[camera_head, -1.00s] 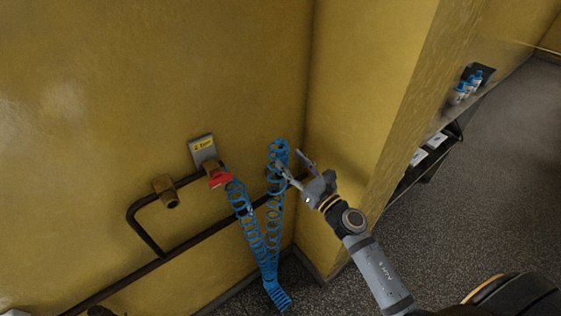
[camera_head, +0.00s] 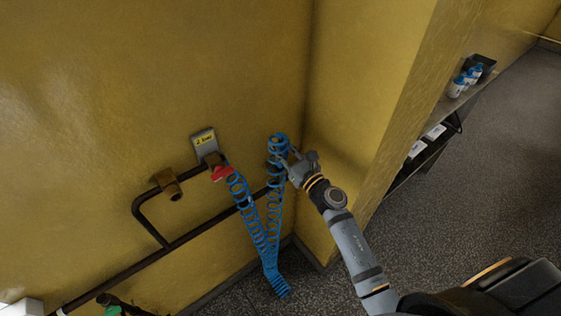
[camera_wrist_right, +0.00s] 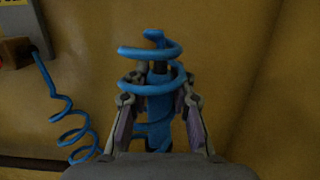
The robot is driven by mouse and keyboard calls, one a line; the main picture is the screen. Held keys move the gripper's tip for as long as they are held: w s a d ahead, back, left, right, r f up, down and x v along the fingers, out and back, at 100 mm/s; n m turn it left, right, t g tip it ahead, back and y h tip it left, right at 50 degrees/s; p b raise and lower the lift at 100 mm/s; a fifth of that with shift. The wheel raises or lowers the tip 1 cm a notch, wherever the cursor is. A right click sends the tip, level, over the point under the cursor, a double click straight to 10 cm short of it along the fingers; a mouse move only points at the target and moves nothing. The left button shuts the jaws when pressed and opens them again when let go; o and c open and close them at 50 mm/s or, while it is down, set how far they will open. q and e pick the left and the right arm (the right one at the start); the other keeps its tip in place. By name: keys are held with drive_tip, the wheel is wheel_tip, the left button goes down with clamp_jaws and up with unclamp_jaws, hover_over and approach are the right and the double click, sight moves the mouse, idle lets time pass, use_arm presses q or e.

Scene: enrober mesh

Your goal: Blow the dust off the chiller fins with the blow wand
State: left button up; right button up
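The blow wand (camera_wrist_right: 158,82) appears as a blue upright body in the right wrist view, with its coiled blue hose looped around and in front of it. In the head view, the blue coil hose (camera_head: 258,228) hangs in a V against the yellow wall, and the wand is mostly hidden in its right-hand strand. My right gripper (camera_head: 283,160) is at the top of that strand. In the right wrist view its fingers (camera_wrist_right: 160,100) stand on both sides of the wand, with gaps showing. My left gripper and the chiller fins are not in view.
A dark pipe (camera_head: 180,243) runs along the wall, with a brass fitting (camera_head: 171,186), a red valve handle (camera_head: 222,173) and a labelled plate (camera_head: 205,142). A wall corner is close to my right gripper. A shelf (camera_head: 440,120) with bottles (camera_head: 465,82) stands at right. Speckled floor is open beyond.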

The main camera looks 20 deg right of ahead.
clamp_jaws()
drive_tip(key=shift+r, duration=0.15)
wheel_tip(320, 180, up, 52)
drive_tip(key=p, duration=2.1)
